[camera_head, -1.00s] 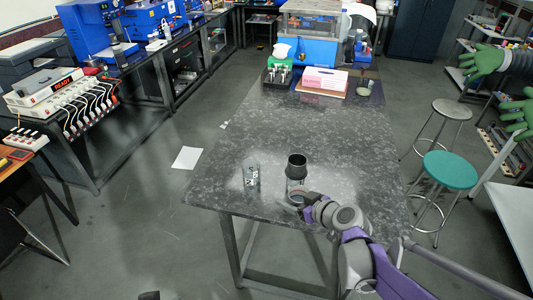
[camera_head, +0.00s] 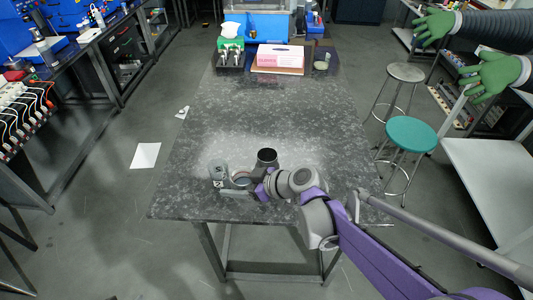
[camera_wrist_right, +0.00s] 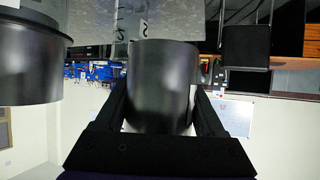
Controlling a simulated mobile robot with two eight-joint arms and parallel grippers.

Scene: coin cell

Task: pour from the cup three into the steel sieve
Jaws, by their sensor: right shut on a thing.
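My right gripper (camera_head: 245,182) is shut on a dark grey round cup (camera_head: 239,178), near the front edge of the table. In the right wrist view this cup (camera_wrist_right: 160,85) is a smooth dark cylinder between the jaws; no number shows on it. A dark open-topped cylinder, apparently the steel sieve (camera_head: 267,157), stands just behind and right of the held cup. It seems to be the wide-rimmed dark cylinder (camera_wrist_right: 28,65) at the left of the right wrist view. I cannot see what is inside the cup. My left gripper is out of view.
A clear numbered container (camera_head: 218,176) stands just left of the held cup. A teal stool (camera_head: 411,134) stands right.

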